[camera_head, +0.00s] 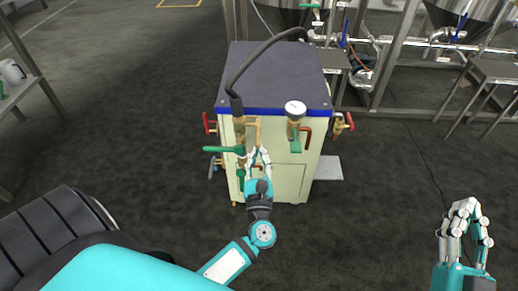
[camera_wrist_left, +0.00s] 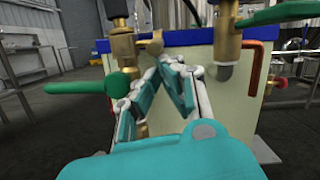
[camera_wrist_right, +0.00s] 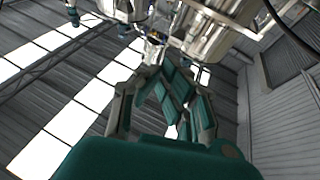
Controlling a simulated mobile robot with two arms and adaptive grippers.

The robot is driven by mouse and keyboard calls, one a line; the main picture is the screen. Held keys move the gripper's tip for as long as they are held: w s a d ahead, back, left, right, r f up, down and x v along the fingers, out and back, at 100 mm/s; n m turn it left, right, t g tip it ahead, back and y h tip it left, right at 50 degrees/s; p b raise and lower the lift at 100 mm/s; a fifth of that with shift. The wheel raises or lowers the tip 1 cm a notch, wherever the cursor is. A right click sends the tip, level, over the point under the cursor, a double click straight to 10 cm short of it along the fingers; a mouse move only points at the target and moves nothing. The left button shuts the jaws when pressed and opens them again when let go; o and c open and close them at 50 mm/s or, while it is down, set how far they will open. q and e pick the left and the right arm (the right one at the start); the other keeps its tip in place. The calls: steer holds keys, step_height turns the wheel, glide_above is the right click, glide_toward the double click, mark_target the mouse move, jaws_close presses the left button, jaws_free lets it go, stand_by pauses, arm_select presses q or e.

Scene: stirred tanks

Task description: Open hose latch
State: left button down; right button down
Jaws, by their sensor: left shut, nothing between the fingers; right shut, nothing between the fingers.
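A black hose (camera_head: 262,55) arches over the cream machine with the dark top (camera_head: 280,75) and ends at a brass fitting (camera_head: 239,128) on its front. The brass fitting also shows in the left wrist view (camera_wrist_left: 121,47). A green lever (camera_head: 222,150) points left from the fitting; it shows in the left wrist view (camera_wrist_left: 75,86). My left gripper (camera_head: 260,152) is shut and empty, its fingertips just right of the fitting; contact cannot be told. Its fingers (camera_wrist_left: 172,62) partly hide the machine front. My right gripper (camera_head: 467,207) is shut and empty, over the floor at the right.
Steel tanks and pipes (camera_head: 400,42) stand behind.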

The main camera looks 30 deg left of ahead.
steer(key=shift+w+f+g+h, duration=0.25)
steer(key=shift+f+g+h, duration=0.25)
steer(key=shift+f, duration=0.45)
